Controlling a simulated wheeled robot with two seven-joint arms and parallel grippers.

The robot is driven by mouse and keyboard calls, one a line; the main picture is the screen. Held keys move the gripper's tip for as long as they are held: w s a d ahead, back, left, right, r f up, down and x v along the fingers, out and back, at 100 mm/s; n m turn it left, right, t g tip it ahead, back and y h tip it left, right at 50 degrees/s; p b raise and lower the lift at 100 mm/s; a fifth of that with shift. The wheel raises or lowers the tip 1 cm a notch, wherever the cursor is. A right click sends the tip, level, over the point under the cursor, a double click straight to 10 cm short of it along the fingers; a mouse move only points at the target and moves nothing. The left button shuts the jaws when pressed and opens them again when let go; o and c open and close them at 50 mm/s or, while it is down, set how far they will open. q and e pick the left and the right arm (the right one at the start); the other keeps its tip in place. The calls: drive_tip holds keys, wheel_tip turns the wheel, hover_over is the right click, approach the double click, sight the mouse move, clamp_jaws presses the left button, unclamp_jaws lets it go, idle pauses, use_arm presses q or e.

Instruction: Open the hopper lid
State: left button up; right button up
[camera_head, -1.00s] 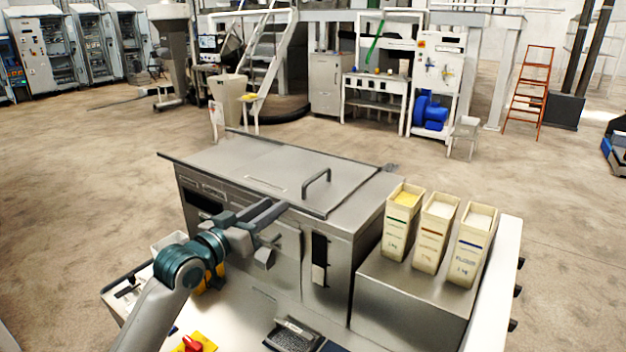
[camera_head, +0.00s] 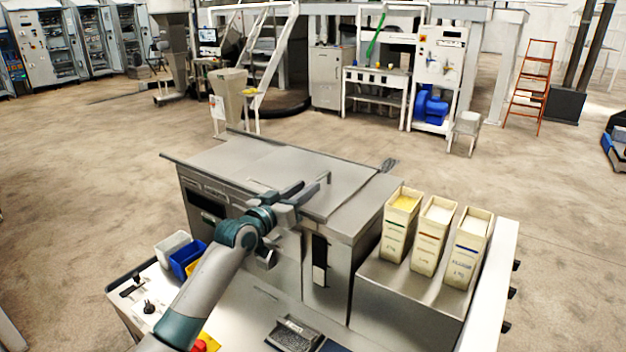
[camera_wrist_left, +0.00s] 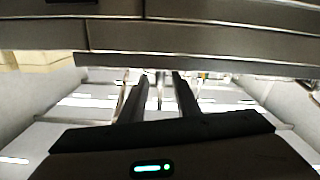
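The hopper lid (camera_head: 345,172) is a flat grey metal panel lying shut on top of the steel machine. Its bar handle (camera_head: 327,178) stands near the front edge, mostly hidden behind my left gripper. My left gripper (camera_head: 308,191) is at the handle, over the lid's front edge. In the left wrist view, its two dark fingers (camera_wrist_left: 160,98) are apart, with a thin upright bar showing between them, possibly the handle. I cannot tell whether the fingers touch the handle. My right gripper is in neither view.
Three cream bins (camera_head: 436,235) stand on the steel box right of the lid. A blue bin (camera_head: 187,260) and a white bin sit at the left. A dark scale-like device (camera_head: 294,333) lies on the front worktop. The space above the lid is clear.

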sight(313, 181)
use_arm(q)
drive_tip(key=shift+p+x, duration=0.3)
drive_tip(key=shift+x, duration=1.9)
drive_tip(key=shift+c, duration=0.5)
clamp_jaws()
